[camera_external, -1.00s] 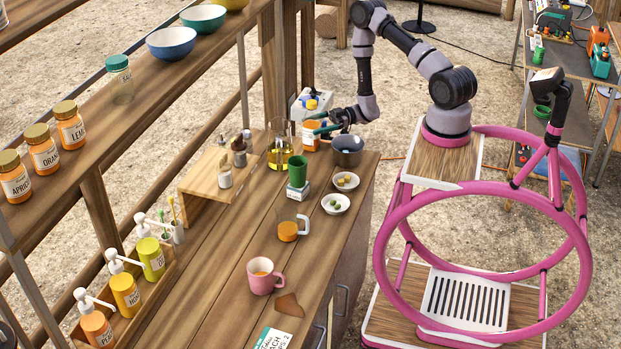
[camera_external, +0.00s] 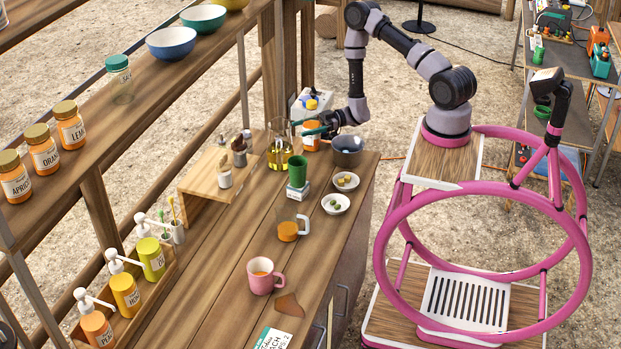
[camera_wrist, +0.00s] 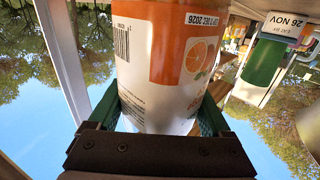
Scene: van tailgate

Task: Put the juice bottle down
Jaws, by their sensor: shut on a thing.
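The juice bottle (camera_external: 312,139) has a white and orange label and a yellow-orange cap. It is at the far end of the wooden counter (camera_external: 215,300), just left of a metal pot. My gripper (camera_external: 312,128) is shut around the bottle, with its green fingers on either side. In the wrist view the bottle (camera_wrist: 165,60) fills the middle between the green fingers (camera_wrist: 165,115), its label showing a barcode and fruit picture. The bottle looks upright in the outside view. I cannot tell whether its base touches the counter.
A metal pot (camera_external: 347,150) stands right of the bottle. A flask with yellow liquid (camera_external: 280,155) stands close on its left.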

